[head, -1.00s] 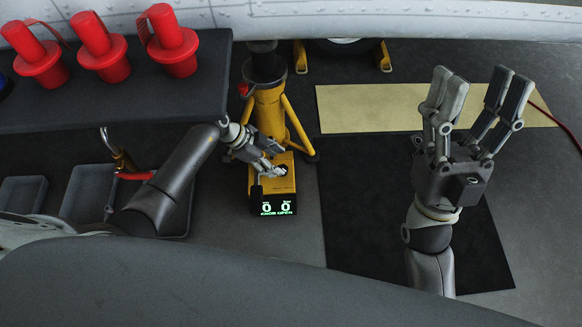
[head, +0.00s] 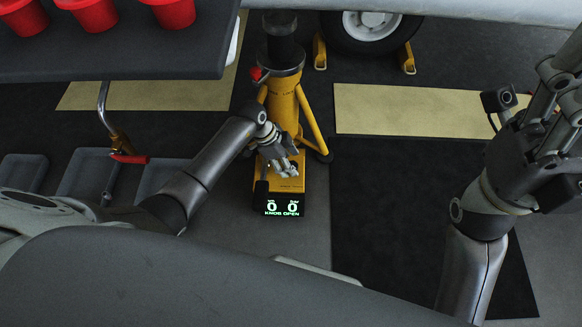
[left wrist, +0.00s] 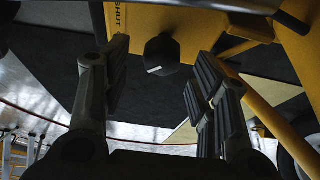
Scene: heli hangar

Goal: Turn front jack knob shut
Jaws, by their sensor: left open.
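The yellow front jack (head: 284,105) stands on the floor in the middle of the head view. A small display (head: 283,208) on its base reads "KNOB OPEN" in green with two zeros. The knob (left wrist: 162,55) is black and faceted with a white mark, on a yellow face beside the word "SHUT". In the head view my left gripper (head: 287,163) is over the jack base and hides the knob. In the left wrist view its open fingers (left wrist: 155,85) are on both sides of the knob, apart from it. My right gripper (head: 560,110) is open, empty and partly cut off at the right edge.
A wheel (head: 370,28) with yellow chocks is behind the jack. A black mat (head: 400,200) lies to the right.

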